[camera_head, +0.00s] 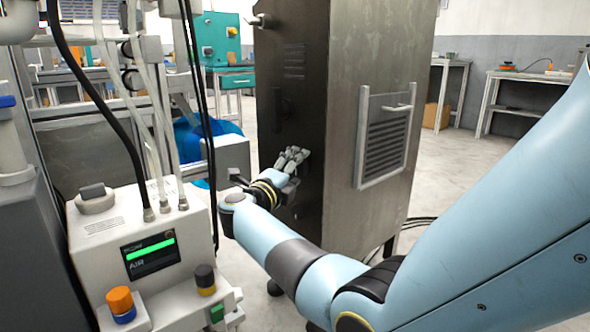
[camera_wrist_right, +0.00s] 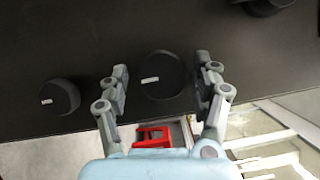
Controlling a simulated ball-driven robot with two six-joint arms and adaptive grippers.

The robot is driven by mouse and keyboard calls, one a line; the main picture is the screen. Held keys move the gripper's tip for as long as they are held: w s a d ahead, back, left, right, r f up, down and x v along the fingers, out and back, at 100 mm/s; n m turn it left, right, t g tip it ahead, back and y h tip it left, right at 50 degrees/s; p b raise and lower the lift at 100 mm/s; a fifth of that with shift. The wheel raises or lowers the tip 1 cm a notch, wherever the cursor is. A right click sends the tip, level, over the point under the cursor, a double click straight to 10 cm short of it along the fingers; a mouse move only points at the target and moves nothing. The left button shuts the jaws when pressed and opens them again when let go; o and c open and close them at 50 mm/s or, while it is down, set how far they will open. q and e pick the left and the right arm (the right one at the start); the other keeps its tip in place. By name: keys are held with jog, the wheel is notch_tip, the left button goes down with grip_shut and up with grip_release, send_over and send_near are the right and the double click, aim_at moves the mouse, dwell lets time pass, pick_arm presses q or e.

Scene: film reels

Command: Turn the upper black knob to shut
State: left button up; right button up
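A black round knob (camera_wrist_right: 166,75) with a short white mark sits on a dark panel (camera_wrist_right: 110,35) in the right wrist view. My right gripper (camera_wrist_right: 163,72) is open, with one finger on each side of this knob and a visible gap to each. A second black knob (camera_wrist_right: 59,97) with a white mark is to the left, outside the fingers. I cannot tell which one is the upper knob. In the head view my right gripper (camera_head: 291,160) is at the dark face of the metal cabinet (camera_head: 300,60), where the knobs are not clear. My left gripper is not in view.
Another dark round part (camera_wrist_right: 268,5) shows at the top right of the wrist view. A black handle (camera_head: 283,105) is on the cabinet face above my gripper. A white machine (camera_head: 105,235) with an orange knob (camera_head: 119,298) and hoses stands at the left.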

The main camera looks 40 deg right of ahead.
jog(key=shift+o, duration=0.2)
jog(key=v, duration=0.7)
jog(key=shift+a, duration=0.25)
jog(key=shift+s, duration=0.1)
